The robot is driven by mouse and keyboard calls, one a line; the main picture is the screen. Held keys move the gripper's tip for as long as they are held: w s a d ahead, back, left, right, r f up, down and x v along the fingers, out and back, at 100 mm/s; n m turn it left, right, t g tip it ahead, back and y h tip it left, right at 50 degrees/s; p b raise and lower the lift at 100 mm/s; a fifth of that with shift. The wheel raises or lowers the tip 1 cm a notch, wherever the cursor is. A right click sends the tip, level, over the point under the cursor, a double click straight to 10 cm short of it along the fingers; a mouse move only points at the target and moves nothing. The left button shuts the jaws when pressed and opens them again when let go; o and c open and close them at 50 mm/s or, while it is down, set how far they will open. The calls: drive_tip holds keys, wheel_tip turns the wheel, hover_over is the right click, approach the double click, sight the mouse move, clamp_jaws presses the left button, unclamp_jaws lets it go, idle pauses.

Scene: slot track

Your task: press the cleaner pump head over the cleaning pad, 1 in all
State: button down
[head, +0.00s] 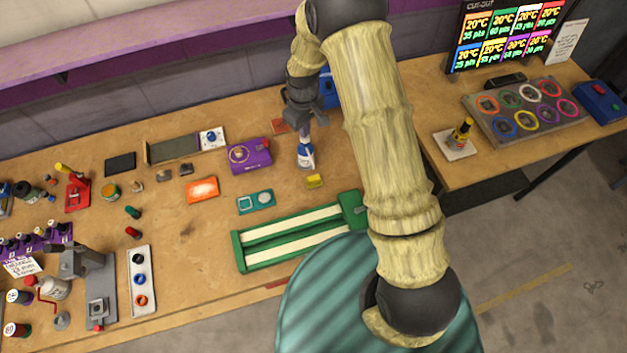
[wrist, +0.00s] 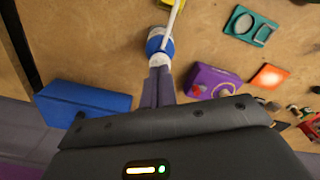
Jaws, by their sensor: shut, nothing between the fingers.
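The cleaner bottle (head: 305,158), white and blue, stands upright on the wooden bench. Its pump head and long white nozzle show in the wrist view, where the bottle (wrist: 158,40) is just beyond my fingertips. The yellow cleaning pad (head: 314,181) lies in front of the bottle; in the wrist view the nozzle reaches toward a yellow patch at the top edge. My gripper (head: 303,137) is shut and empty, pointing down over the bottle's top. I cannot tell whether the fingertips touch the pump head, which they partly hide in the head view.
A purple box (head: 249,155) stands left of the bottle, with a teal tray (head: 257,202) nearer the front. A green slot track (head: 300,236) lies in front. A blue box (wrist: 82,103) is beside my gripper in the wrist view. Bare wood surrounds the pad.

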drive_tip(key=shift+f+b, duration=0.65)
drive_tip(key=shift+f, duration=0.65)
drive_tip(key=shift+r, duration=0.1)
drive_tip(key=shift+r+p, duration=0.9)
drive_tip(key=shift+r, duration=0.55)
wheel_tip(320, 180, up, 6)
drive_tip(key=p, duration=0.3)
drive_tip(key=shift+p, duration=0.4)
